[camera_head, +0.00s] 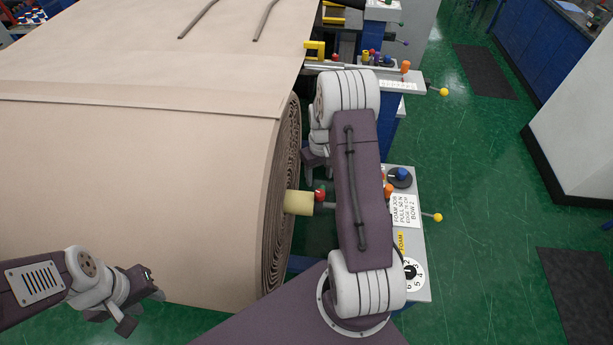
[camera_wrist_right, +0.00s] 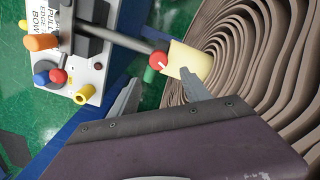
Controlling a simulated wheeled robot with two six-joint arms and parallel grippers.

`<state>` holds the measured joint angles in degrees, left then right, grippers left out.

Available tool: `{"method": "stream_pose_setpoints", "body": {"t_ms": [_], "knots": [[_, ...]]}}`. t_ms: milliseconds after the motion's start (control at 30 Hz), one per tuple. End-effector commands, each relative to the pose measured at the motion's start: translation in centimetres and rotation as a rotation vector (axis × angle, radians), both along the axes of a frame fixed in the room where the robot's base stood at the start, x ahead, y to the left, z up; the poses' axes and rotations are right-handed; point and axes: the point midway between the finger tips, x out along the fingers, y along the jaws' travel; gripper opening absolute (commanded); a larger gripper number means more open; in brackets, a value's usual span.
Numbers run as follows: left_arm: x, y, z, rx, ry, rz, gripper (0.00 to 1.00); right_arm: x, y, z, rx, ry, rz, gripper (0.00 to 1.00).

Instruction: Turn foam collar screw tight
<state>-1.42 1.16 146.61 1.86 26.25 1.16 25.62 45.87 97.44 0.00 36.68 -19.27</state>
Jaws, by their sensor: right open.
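The pale yellow foam collar (camera_head: 298,202) sits on the shaft at the end of the big wrapped roll (camera_head: 150,180). A red knob (camera_head: 319,196) is at its outer end. My left gripper (camera_head: 143,309) is at the lower left, fingers apart and empty, away from the collar.
A grey control panel (camera_head: 422,283) with labels, a dial and coloured knobs stands right of the collar. A yellow-ball lever (camera_head: 438,217) sticks out to its right. Another machine unit (camera_head: 395,75) is at the back. Green floor is open at the right.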

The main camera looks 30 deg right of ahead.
Motion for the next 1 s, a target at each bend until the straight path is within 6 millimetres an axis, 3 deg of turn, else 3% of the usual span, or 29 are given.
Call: {"method": "stream_pose_setpoints", "body": {"t_ms": [267,500,700,1000], "knots": [[-0.1,0.0,0.6,0.0,0.001,0.0,0.36,-0.1,0.0,-1.0,0.001,0.004,0.0,0.56],[0.0,0.0,2.3,0.0,0.001,0.0,0.36,-0.3,0.1,-6.0,0.003,0.006,0.0,0.56],[0.0,0.0,2.9,0.0,0.001,0.0,0.36,-0.2,0.0,-8.6,0.0,0.001,0.0,0.56],[0.0,0.0,2.8,0.0,0.001,0.0,0.36,-0.2,0.0,-9.1,0.0,0.0,0.0,0.53]]}}
